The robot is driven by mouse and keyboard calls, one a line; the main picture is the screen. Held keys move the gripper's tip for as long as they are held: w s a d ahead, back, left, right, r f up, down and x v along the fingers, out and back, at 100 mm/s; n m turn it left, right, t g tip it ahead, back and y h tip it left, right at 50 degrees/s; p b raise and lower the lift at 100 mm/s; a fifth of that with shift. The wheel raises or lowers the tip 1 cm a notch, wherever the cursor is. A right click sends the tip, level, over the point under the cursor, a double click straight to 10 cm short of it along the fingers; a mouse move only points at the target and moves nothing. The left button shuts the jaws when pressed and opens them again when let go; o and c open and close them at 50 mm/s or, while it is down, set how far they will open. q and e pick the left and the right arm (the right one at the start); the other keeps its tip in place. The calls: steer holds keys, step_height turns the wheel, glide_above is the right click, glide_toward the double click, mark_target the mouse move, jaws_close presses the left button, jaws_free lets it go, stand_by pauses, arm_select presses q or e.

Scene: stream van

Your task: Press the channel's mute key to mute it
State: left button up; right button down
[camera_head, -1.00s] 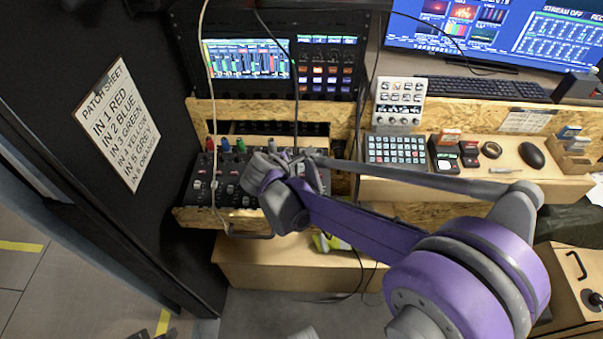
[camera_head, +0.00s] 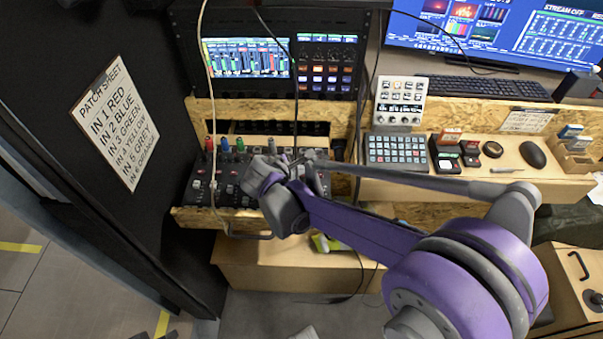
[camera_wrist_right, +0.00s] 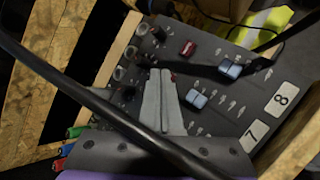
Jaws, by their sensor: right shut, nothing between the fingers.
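The audio mixer (camera_head: 228,178) sits in the wooden rack front at left of centre in the head view. My right gripper (camera_wrist_right: 160,74) is over its right part and hides several strips there. In the right wrist view its fingers are shut with nothing between them. Their tips are at the mixer panel (camera_wrist_right: 217,122), close to a small red spot; I cannot tell whether they touch. Two pale blue-white caps (camera_wrist_right: 195,98) and a red cap (camera_wrist_right: 188,48) lie to the right of the fingers, near labels 7 and 8. Which piece is the mute key is unclear.
A black cable (camera_wrist_right: 110,112) crosses the wrist view diagonally in front of the fingers; thin cables also hang before the mixer in the head view. A level-meter screen (camera_head: 245,58) is above the mixer. A keypad (camera_head: 396,150) is on the desk to the right.

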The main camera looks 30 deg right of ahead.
steer(key=shift+f, duration=0.2)
steer(key=shift+r+p, duration=0.45)
steer(key=shift+r, duration=0.3)
steer(key=shift+r+p, duration=2.25)
steer(key=shift+r, duration=0.75)
